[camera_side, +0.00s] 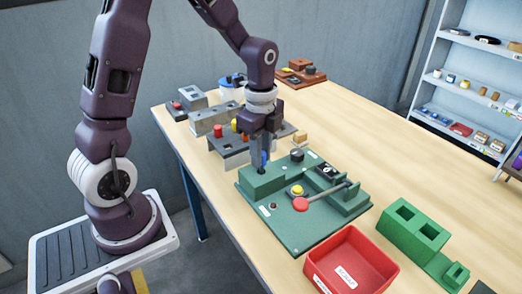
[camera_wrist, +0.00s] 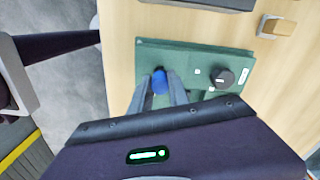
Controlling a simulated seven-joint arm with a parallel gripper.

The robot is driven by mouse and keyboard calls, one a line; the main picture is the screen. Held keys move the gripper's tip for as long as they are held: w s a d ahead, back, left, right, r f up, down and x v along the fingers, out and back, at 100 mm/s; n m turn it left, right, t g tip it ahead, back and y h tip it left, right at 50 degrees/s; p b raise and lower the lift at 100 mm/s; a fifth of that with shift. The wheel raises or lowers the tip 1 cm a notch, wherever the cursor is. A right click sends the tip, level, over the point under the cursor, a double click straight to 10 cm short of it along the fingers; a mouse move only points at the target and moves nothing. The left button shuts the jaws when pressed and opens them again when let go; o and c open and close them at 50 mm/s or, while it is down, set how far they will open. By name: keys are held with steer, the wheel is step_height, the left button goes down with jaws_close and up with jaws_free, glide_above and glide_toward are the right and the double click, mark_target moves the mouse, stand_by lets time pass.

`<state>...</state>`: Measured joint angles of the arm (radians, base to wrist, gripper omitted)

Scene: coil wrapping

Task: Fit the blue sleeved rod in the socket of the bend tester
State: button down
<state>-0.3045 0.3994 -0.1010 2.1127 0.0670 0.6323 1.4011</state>
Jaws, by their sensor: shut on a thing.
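The bend tester (camera_side: 310,222) is a green base with a raised block at its back left, a dark knob, a yellow button and a red-ended lever. My gripper (camera_side: 264,156) points down over the raised block, shut on the blue sleeved rod (camera_wrist: 160,80). In the wrist view the rod's blue top shows between the two fingers of my gripper (camera_wrist: 159,92). The side view shows a strip of blue beside the fingers. A dark spot, likely the socket (camera_side: 261,172), lies at the lower end of the fingers. I cannot tell whether the rod's lower end is inside it.
A red tray (camera_side: 352,262) stands in front of the tester, and a green block with square holes (camera_side: 412,228) is to its right. A grey rack (camera_side: 232,150) with coloured pieces stands close behind my gripper. Shelves (camera_side: 470,80) are at the far right.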

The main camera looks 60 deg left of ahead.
steer(key=shift+f, duration=0.85)
steer(key=c, duration=1.2)
jaws_free()
steer(key=shift+o, duration=0.2)
step_height(320, 180, up, 7)
steer(key=shift+f, duration=0.1)
